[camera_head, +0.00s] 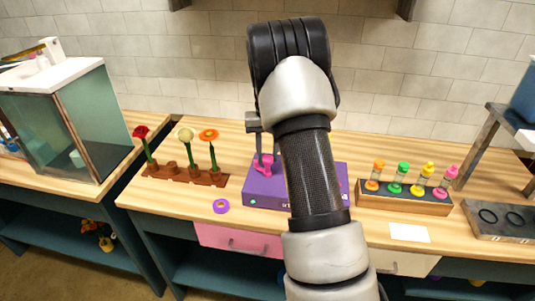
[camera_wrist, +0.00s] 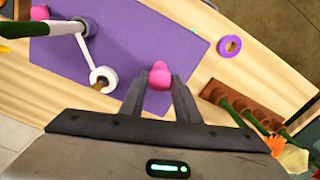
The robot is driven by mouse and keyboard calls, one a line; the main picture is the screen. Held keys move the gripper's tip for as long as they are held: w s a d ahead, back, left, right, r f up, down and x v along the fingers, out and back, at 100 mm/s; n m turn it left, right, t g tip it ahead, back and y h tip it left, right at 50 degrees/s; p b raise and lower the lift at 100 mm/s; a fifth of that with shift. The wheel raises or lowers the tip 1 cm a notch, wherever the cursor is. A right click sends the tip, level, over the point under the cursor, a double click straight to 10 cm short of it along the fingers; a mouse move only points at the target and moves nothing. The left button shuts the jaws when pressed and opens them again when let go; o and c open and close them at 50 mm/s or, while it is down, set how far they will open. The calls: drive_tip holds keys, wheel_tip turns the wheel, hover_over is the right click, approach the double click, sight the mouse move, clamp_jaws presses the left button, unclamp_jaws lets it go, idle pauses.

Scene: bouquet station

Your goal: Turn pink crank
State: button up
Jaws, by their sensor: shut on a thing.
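A purple box (camera_head: 255,196) stands on the wooden table, and its flat top (camera_wrist: 140,45) fills much of the wrist view. The pink crank (camera_head: 265,165) shows at the top of the box, partly hidden by my arm. In the wrist view its rounded pink knob (camera_wrist: 159,72) sits between my fingertips. My gripper (camera_wrist: 159,86) is shut on this knob, one finger on each side, and points down over the box. In the head view my arm hides most of the box's middle.
A brown rack with flowers (camera_head: 190,178) and a purple ring (camera_head: 221,206) lie left of the box. A wooden stand with coloured bottles (camera_head: 405,198) is to the right. A white bar with a round end (camera_wrist: 103,78) and other pink parts (camera_wrist: 40,13) are on the box top.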

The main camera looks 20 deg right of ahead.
drive_tip(key=shift+m, duration=0.4)
drive_tip(key=o, duration=1)
drive_tip(key=shift+o, duration=0.2)
wheel_tip(320, 180, up, 17)
drive_tip(key=shift+r, duration=0.2)
